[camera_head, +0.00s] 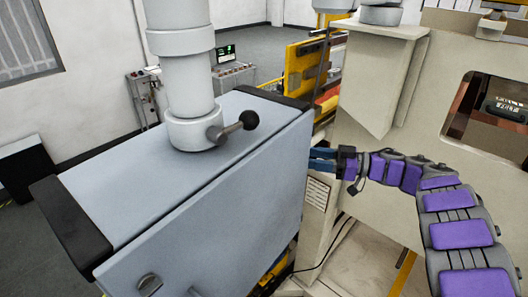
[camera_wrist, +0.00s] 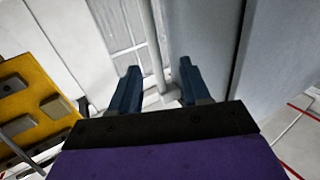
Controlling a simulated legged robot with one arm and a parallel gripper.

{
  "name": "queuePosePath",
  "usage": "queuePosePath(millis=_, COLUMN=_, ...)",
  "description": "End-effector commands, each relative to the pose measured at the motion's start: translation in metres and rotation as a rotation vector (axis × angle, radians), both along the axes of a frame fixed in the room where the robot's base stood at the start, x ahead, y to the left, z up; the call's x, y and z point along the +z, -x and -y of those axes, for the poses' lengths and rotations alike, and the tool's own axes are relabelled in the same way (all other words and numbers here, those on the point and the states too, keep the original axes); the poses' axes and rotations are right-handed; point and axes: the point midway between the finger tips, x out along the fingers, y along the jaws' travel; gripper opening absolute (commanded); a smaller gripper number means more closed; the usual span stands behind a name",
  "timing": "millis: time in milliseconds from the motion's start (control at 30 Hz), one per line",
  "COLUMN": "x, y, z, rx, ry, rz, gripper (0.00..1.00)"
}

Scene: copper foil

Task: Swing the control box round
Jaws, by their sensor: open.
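The control box (camera_head: 200,215) is a large grey-blue box with dark end grips, hanging from a thick pale vertical column (camera_head: 187,85). A clamp lever with a black knob (camera_head: 248,120) sits at the column's foot, on the box top. My gripper (camera_head: 311,160) is at the box's right end in the head view, with its blue fingers pointing at the box. In the wrist view my gripper (camera_wrist: 158,75) is open, with a pale upright bar (camera_wrist: 157,45) showing between the fingers. A grey panel (camera_wrist: 205,40), apparently the box, is close beside the right finger. Contact cannot be told.
A pale machine housing (camera_head: 375,85) stands behind and right of my gripper. Yellow machinery (camera_head: 300,70) is behind the box, and a yellow part (camera_wrist: 30,100) shows left in the wrist view. Open grey floor (camera_head: 258,45) lies at the back. A black cable hangs below my gripper.

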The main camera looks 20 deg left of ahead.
Motion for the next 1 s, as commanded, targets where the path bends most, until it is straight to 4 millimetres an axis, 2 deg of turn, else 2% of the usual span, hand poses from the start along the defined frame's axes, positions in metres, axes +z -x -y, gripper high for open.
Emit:
queuePosePath(millis=600, x=0.0, y=-0.008, z=0.038, rx=-0.002, ry=-0.001, rz=-0.002, gripper=0.47)
queuePosePath(millis=1000, x=0.0, y=-0.007, z=0.038, rx=0.0, ry=0.0, rz=-0.001, gripper=0.47)
